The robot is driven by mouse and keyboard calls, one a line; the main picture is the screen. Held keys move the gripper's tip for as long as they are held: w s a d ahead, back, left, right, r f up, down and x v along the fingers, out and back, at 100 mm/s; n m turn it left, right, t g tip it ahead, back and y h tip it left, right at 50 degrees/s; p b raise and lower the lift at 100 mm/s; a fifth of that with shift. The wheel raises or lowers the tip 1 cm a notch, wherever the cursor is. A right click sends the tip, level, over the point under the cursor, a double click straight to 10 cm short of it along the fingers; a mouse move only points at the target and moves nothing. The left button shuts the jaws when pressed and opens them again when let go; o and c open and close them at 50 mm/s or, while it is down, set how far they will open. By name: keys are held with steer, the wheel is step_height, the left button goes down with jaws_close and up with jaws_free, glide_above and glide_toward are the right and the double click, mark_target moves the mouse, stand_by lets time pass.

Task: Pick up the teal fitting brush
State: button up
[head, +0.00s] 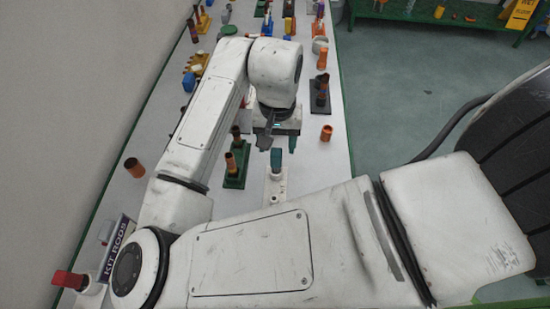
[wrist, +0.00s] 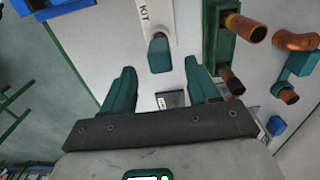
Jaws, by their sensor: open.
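The teal fitting brush (head: 276,160) appears to stand upright on a narrow white holder (head: 274,190) on the bench, below my gripper in the head view. In the wrist view its teal top (wrist: 160,54) shows at the upper middle, and the white holder (wrist: 159,14) carries the letters KIT. My gripper (head: 278,146) is open and empty. In the wrist view my gripper (wrist: 159,67) has one teal finger on each side of the brush's line, with gaps to both. I cannot tell the height between fingertips and brush. Much of the holder is hidden by my arm.
A green stand with copper tubes (head: 235,168) is close left of the brush; it also shows in the wrist view (wrist: 215,50). An orange-brown cup (head: 326,133) stands to the right. A copper cup (head: 135,167) is at the left edge. More fittings crowd the far bench.

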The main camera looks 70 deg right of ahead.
mark_target(276, 152)
steer(key=shift+a+f, duration=0.15)
steer(key=shift+f, duration=1.15)
steer(key=shift+a+f, duration=0.1)
steer(key=shift+f, duration=1.2)
steer(key=c, duration=0.9)
